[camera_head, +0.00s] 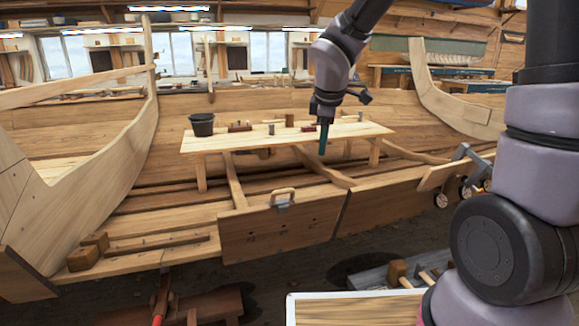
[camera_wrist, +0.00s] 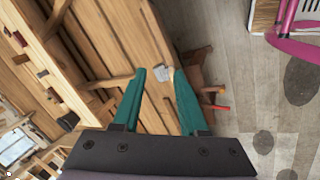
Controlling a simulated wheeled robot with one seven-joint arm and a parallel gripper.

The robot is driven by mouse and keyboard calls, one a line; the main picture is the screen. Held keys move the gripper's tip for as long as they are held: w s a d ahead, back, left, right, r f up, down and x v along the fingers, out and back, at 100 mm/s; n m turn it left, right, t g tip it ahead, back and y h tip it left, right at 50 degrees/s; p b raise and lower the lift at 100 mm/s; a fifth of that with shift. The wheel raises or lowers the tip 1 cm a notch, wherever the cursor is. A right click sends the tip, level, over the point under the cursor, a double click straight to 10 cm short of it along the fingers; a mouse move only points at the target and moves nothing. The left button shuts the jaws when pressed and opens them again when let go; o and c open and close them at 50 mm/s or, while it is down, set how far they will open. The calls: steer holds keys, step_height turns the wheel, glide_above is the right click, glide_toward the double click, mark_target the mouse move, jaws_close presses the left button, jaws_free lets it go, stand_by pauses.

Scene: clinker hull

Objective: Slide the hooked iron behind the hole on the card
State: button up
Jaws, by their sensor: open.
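My gripper (camera_head: 323,140) has teal fingers and hangs in the air in front of the bench. In the wrist view my gripper (camera_wrist: 159,74) is open and empty, its fingertips apart. A small grey metal piece (camera_head: 284,205) with a pale wooden loop sits at the top edge of a wooden hull panel (camera_head: 280,236). In the wrist view a grey piece (camera_wrist: 162,73) shows between the fingertips, farther off. The panel bears a few small dark marks; I cannot tell whether they are holes. I cannot single out the hooked iron or a card with certainty.
A plank bench (camera_head: 225,145) holds a dark bucket (camera_head: 202,125) and several small blocks. Clamps (camera_head: 463,180) hang on the hull at right. Wooden blocks (camera_head: 83,258) lie at left. A white-rimmed board (camera_head: 355,308) is at the bottom. Air around the gripper looks clear.

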mark_target(284, 190)
steer(key=shift+w+a+f+n+g+y, duration=0.2)
steer(key=shift+w+a+f+n, duration=0.65)
steer(key=shift+a+f, duration=1.35)
steer(key=shift+w+a+f+n+g+y, duration=0.1)
steer(key=shift+w+a+f+n+y, duration=0.2)
steer(key=shift+a+f+n, duration=1.9)
steer(key=shift+w+a+f+n+g+y, duration=0.15)
steer(key=shift+w+a+f, duration=0.55)
steer(key=shift+f, duration=2.85)
jaws_close()
steer(key=shift+r, duration=0.1)
